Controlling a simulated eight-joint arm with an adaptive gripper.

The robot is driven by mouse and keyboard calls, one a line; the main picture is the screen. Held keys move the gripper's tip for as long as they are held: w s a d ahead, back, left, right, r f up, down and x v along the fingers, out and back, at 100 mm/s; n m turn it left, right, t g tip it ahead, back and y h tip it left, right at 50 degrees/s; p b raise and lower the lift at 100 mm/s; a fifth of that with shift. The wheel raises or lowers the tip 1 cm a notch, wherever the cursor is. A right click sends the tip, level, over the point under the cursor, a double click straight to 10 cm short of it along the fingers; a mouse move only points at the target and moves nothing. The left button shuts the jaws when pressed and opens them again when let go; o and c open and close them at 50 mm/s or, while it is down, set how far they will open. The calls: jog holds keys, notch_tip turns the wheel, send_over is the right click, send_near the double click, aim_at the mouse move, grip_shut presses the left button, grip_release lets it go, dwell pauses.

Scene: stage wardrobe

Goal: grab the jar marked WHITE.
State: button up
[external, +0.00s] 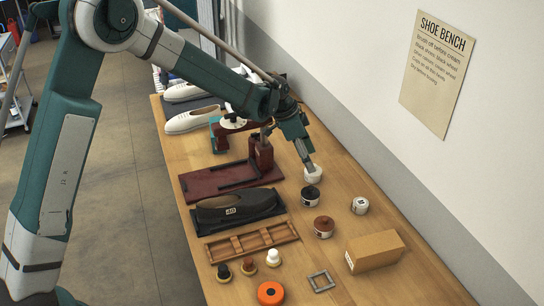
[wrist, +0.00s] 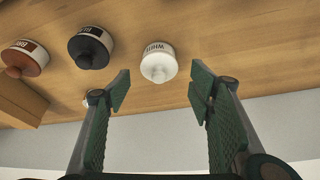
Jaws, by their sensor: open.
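The jar marked WHITE (wrist: 158,66) is white with a round-knobbed lid and dark lettering on its side. In the wrist view it stands upright on the bench, between and just beyond the fingertips of my gripper (wrist: 160,80). The fingers are spread wide and nothing is held. In the external view the white jar (external: 313,175) is on the bench directly below my gripper (external: 305,157), whose fingers partly overlap it. I cannot tell whether they touch it.
A black jar (wrist: 90,47) and a brown jar (wrist: 25,58) stand beside it in a row. A smaller white-labelled pot (external: 360,205) sits nearer the wall, with a cardboard box (external: 375,252) further forward. A dark red wooden stand (external: 230,181) is to the left.

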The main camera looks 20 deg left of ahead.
aim_at(313, 175)
jog(key=shift+w+d+f, duration=0.1)
jog(key=shift+d+f, duration=0.1)
jog(key=shift+f, duration=0.25)
jog(key=shift+f, duration=0.1)
jog(key=shift+x, duration=2.5)
jog(key=shift+d, duration=0.1)
jog(key=c, duration=1.3)
